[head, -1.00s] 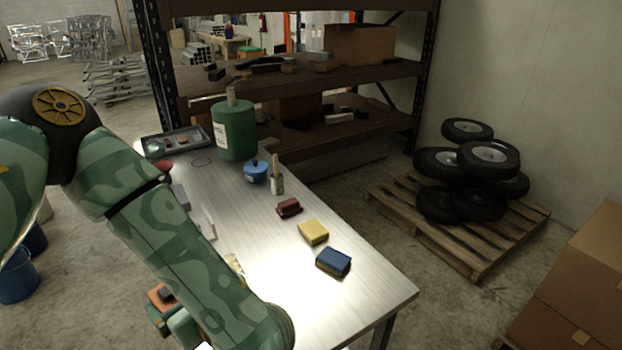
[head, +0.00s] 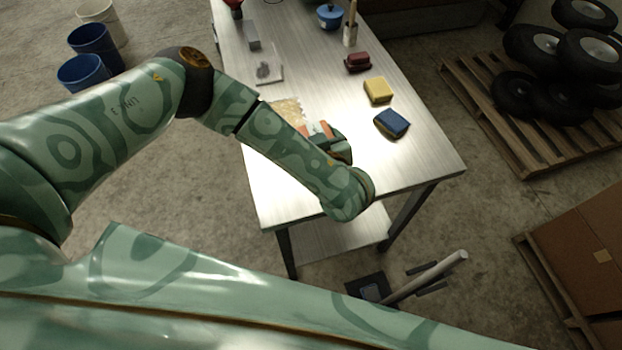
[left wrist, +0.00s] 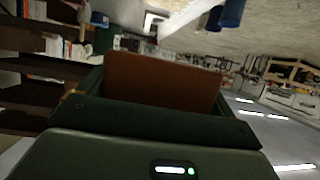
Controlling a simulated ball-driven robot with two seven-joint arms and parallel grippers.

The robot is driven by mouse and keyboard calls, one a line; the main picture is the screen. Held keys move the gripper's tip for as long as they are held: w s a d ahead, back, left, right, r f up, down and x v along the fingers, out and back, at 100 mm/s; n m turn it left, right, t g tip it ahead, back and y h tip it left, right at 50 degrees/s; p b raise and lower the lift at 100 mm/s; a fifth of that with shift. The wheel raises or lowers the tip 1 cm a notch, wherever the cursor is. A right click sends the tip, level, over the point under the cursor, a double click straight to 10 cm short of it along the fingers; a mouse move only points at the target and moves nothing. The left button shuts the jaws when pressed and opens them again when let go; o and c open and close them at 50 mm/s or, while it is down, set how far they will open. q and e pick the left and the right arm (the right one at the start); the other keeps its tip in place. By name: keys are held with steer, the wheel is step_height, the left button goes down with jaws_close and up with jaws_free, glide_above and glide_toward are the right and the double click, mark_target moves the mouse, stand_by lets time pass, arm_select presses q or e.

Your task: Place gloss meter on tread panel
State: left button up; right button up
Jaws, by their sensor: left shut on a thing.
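My left gripper (head: 322,133) reaches over the near part of the steel table. Its orange pads are shut on a small dark thing, mostly hidden between them, which I take for the gloss meter. A patterned, yellowish-lit sheet (head: 287,108), apparently the tread panel, lies just left of the gripper in the head view; my forearm covers part of it. I cannot tell how high the gripper is above the table. In the left wrist view a broad orange-brown finger pad (left wrist: 163,82) fills the middle, and the held thing does not show clearly. My right gripper is out of view.
On the table (head: 285,195) lie a blue sponge-like block (head: 392,124), a yellow one (head: 378,90), a dark red block (head: 358,62), a light plate (head: 268,71) and a grey block (head: 254,42). A blue pot (head: 329,17) stands behind. The near table corner is clear.

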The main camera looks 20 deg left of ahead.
arm_select(q)
steer(key=shift+w+d+r, duration=0.15)
steer(key=shift+w+r, duration=0.15)
steer(key=shift+w, duration=0.2)
steer(key=shift+d+r+m+h, duration=0.1)
steer(key=shift+d+m+h, duration=0.1)
steer(key=shift+m+h, duration=0.2)
steer(key=shift+a, duration=0.1)
steer(key=shift+f, duration=0.25)
step_height(320, 180, down, 17)
steer(key=b, duration=0.6)
steer(key=shift+b, duration=0.4)
